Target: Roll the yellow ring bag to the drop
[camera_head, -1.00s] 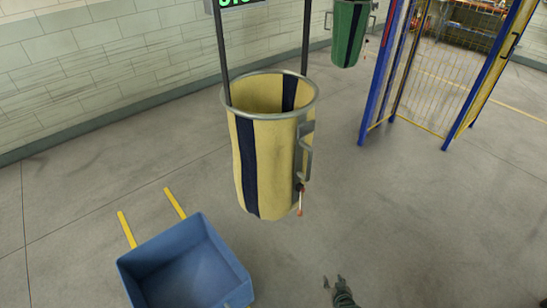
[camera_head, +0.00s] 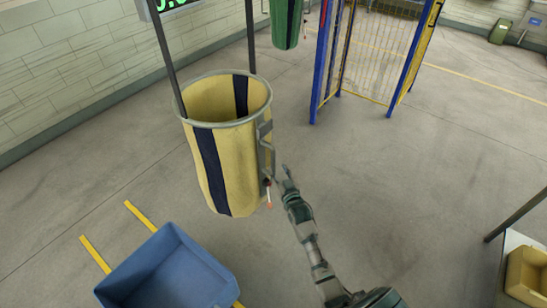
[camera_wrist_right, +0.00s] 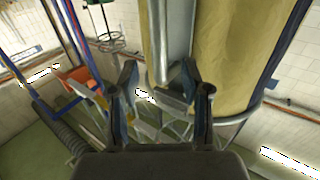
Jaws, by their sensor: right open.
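The yellow ring bag (camera_head: 228,160) with dark blue stripes hangs upright from two dark bars, with a grey metal ring around its open top. A grey handle (camera_head: 265,148) is on its right side, with a small red-tipped cord below it. My right gripper (camera_head: 283,177) is just right of the bag's lower handle end, its jaws open. In the right wrist view the open fingers (camera_wrist_right: 160,82) point toward the yellow bag (camera_wrist_right: 240,50) and a grey upright bar; I cannot tell whether they touch it. My left gripper is out of view.
A blue bin (camera_head: 170,272) stands at lower left, beside yellow floor strips (camera_head: 95,254). A green bag (camera_head: 286,22) hangs behind. A blue and yellow mesh gate (camera_head: 365,50) stands at the back. A yellow tray (camera_head: 528,275) is at the right edge.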

